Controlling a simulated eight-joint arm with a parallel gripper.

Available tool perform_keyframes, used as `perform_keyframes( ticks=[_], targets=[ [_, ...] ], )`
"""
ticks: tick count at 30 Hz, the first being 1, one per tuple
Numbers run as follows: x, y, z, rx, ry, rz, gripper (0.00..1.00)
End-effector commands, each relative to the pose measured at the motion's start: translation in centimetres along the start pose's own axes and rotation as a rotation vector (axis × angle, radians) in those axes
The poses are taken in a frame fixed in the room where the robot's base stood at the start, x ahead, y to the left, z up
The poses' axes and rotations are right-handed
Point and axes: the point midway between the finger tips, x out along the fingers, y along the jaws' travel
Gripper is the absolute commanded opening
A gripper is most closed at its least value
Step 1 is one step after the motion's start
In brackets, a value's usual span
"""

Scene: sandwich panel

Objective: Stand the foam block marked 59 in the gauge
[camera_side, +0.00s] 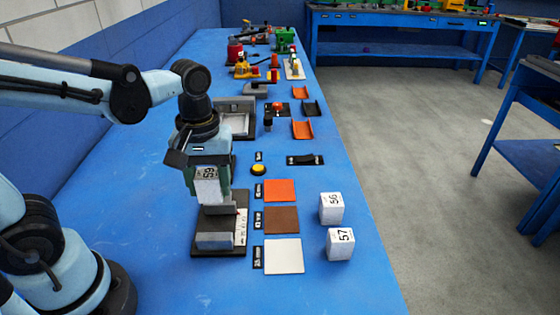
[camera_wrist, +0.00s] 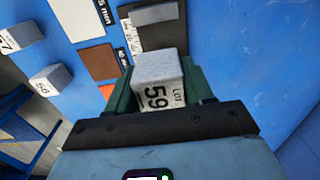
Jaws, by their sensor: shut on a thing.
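The foam block marked 59 (camera_side: 208,185) is a whitish block with a printed label. My gripper (camera_side: 207,183) is shut on it and holds it upright over the far part of the gauge. The block also shows between the green fingers in the wrist view (camera_wrist: 158,80). The gauge (camera_side: 205,248) is a dark base with two grey upright pieces and a white scale strip along its right side. The near grey piece (camera_side: 215,240) is clear of the block. Whether the block's lower end touches the gauge is hard to tell.
Foam blocks marked 56 (camera_side: 331,208) and 57 (camera_side: 340,244) stand at the right. Orange (camera_side: 280,190), brown (camera_side: 282,220) and white (camera_side: 284,256) squares lie beside the gauge. A yellow button (camera_side: 258,169) and a black switch (camera_side: 305,159) are farther back. The front table area is clear.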

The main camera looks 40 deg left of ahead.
Motion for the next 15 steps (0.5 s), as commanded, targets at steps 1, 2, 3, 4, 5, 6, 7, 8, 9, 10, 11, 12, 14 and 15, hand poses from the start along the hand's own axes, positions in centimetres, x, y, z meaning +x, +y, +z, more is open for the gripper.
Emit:
perform_keyframes(
  ticks=[1,2,3,4,5,6,7,8,9,10,11,12,14,15],
  targets=[
    [0.3,0.0,0.0,0.0,0.0,0.0,0.21],
    [0.4,0.0,0.0,0.0,0.0,0.0,0.21],
    [0.7,0.0,0.0,0.0,0.0,0.0,0.21],
    [0.9,0.1,-0.1,0.0,0.0,0.0,0.21],
    [1.2,0.1,-0.1,0.0,0.0,0.0,0.21],
    [1.5,0.1,0.0,0.0,0.0,0.0,0.21],
    [1.8,0.1,0.0,0.0,0.0,0.0,0.21],
    [2.0,0.1,0.0,0.0,0.0,0.0,0.21],
    [2.4,0.0,0.0,0.0,0.0,0.0,0.21],
    [2.6,0.1,0.0,0.0,0.0,0.0,0.21],
    [2.9,0.1,0.0,0.0,0.0,0.0,0.21],
    [3.2,0.1,-0.1,0.0,0.0,0.0,0.21],
    [3.6,0.1,0.0,0.0,0.0,0.0,0.21],
    [3.8,0.1,0.0,0.0,0.0,0.0,0.21]
  ],
)
